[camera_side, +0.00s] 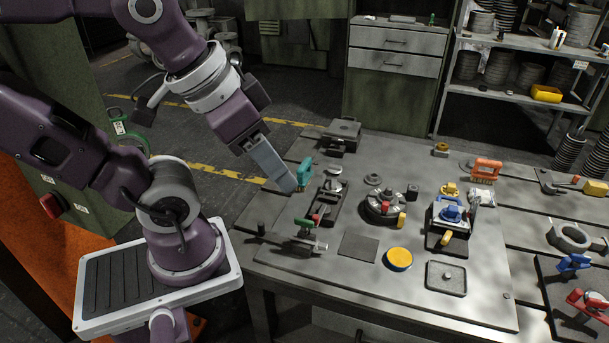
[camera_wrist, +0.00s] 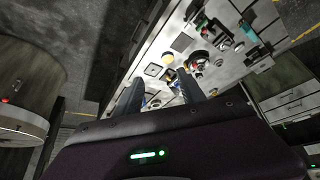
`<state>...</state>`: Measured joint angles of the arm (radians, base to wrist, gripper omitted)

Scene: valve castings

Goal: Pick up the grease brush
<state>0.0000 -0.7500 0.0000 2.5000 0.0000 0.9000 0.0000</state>
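I cannot pick out the grease brush with certainty; the tools on the bench are small in both views. An orange block-shaped tool (camera_side: 486,170) lies toward the back right of the bench. A round yellow-topped tin (camera_side: 398,259) stands near the front middle. My gripper (camera_side: 290,188) is above the left part of the bench, in front of a teal tool (camera_side: 304,172) in the side view. In the wrist view its two fingers (camera_wrist: 161,78) are spread apart with nothing held between them.
The metal bench (camera_side: 290,270) carries a valve body (camera_side: 381,208), a blue-handled valve (camera_side: 450,215), a small vise-like fixture (camera_side: 300,243), a dark square pad (camera_side: 358,248) and a shallow tray (camera_side: 445,290). A dark block (camera_side: 341,134) stands at the back left edge.

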